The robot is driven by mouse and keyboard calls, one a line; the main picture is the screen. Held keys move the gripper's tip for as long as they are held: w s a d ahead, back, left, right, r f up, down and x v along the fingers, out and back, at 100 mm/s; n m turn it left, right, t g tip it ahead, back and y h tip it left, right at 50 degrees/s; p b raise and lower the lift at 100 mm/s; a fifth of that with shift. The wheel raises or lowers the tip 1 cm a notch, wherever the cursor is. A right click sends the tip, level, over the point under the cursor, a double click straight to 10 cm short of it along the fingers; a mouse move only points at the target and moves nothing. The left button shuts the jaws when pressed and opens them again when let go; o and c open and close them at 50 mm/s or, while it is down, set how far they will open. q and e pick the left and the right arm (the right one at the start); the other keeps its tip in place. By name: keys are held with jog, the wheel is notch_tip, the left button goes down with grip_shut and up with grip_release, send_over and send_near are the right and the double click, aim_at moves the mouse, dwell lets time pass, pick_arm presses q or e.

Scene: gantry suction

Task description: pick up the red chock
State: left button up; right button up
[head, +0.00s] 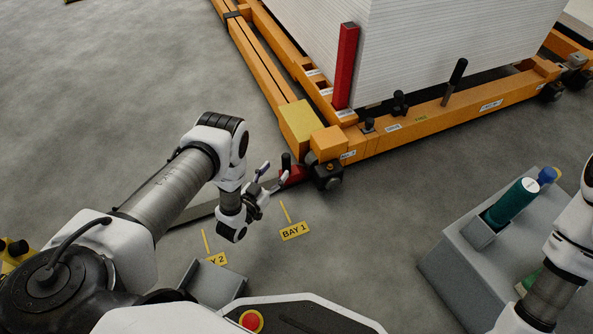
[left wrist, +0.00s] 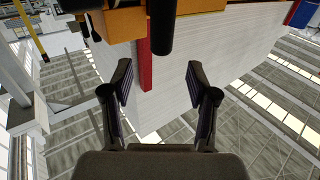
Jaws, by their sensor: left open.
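The red chock (head: 293,177) sits on the floor by the near corner of the orange cart, beside its black caster, partly hidden. A black upright handle (head: 286,160) rises from it. My left gripper (head: 272,176) is open, just left of the chock, with its fingers pointing towards it. In the left wrist view, a black cylinder (left wrist: 160,28), apparently that handle, shows beyond the gap between the open fingers (left wrist: 160,80). The fingers look empty, and the chock's red body cannot be made out there. My right gripper is out of view; only part of that arm shows.
The orange cart (head: 440,122) carries a tall white stack (head: 440,50) and a red post (head: 346,65). A BAY 1 floor label (head: 295,231) lies in front. A grey stand (head: 450,275) holding a teal cylinder (head: 512,203) is at right. Open floor lies at upper left.

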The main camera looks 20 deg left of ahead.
aim_at(284, 161)
pick_arm(q)
jog(key=w+b, duration=0.3)
jog(key=w, duration=0.2)
jog(key=w+f+b, duration=0.1)
jog(key=w+b, duration=0.1)
jog(key=shift+w+d+b, duration=0.15)
jog(key=shift+d+b, duration=0.1)
jog(key=shift+b, duration=0.05)
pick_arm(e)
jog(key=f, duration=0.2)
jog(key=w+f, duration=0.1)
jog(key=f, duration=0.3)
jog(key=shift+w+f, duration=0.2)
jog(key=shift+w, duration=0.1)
pick_arm(q)
jog(key=shift+w+r, duration=0.1)
jog(key=shift+r, duration=0.05)
grip_shut()
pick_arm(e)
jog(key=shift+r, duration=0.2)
